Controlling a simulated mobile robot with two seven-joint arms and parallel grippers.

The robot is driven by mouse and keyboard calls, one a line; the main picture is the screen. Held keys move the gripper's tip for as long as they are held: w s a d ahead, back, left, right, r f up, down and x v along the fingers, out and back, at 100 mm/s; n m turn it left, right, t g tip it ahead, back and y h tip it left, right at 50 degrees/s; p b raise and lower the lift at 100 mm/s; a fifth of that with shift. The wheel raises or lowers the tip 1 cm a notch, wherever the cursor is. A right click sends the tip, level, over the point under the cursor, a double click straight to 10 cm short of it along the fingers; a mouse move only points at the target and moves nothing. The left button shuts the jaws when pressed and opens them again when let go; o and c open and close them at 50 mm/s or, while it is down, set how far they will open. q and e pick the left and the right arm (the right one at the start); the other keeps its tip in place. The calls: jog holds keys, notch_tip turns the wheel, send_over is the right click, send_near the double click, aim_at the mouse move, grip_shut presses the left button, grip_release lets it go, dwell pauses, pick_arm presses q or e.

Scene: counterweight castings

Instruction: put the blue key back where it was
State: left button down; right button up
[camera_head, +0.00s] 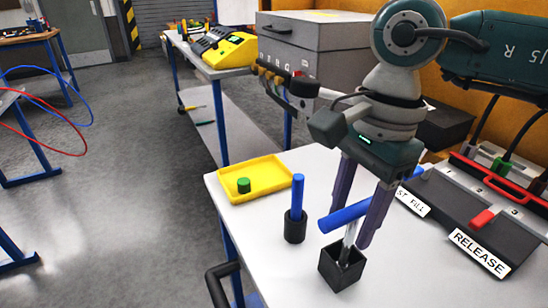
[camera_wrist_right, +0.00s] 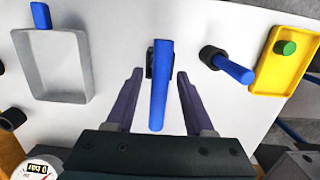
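The blue key, with a thick blue bar handle (camera_head: 343,216) and a pale metal shaft, stands with its shaft's lower end inside a small black square holder (camera_head: 342,270). My right gripper (camera_head: 357,228) points down, with its two purple fingers on either side of the handle. In the right wrist view the blue handle (camera_wrist_right: 161,85) lies between the fingers (camera_wrist_right: 159,75), with a gap on each side, so the gripper is open. A second blue cylinder (camera_head: 297,192) stands upright in a round black holder (camera_head: 295,228), to the left. My left gripper is not in view.
A yellow tray (camera_head: 268,168) with a green cylinder (camera_head: 244,185) lies at the table's left corner. A dark panel with a RELEASE label (camera_head: 480,252) and a red block (camera_head: 482,218) stands at right. A grey tray (camera_wrist_right: 85,60) shows in the wrist view. White tabletop is clear between.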

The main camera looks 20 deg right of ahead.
jog(key=r, duration=0.7)
jog(key=d+r, duration=0.1)
jog(key=r, duration=0.3)
jog(key=shift+w+d+b, duration=0.1)
jog(key=shift+w+b, duration=0.05)
jog(key=shift+b, duration=0.25)
jog(key=shift+r, duration=0.65)
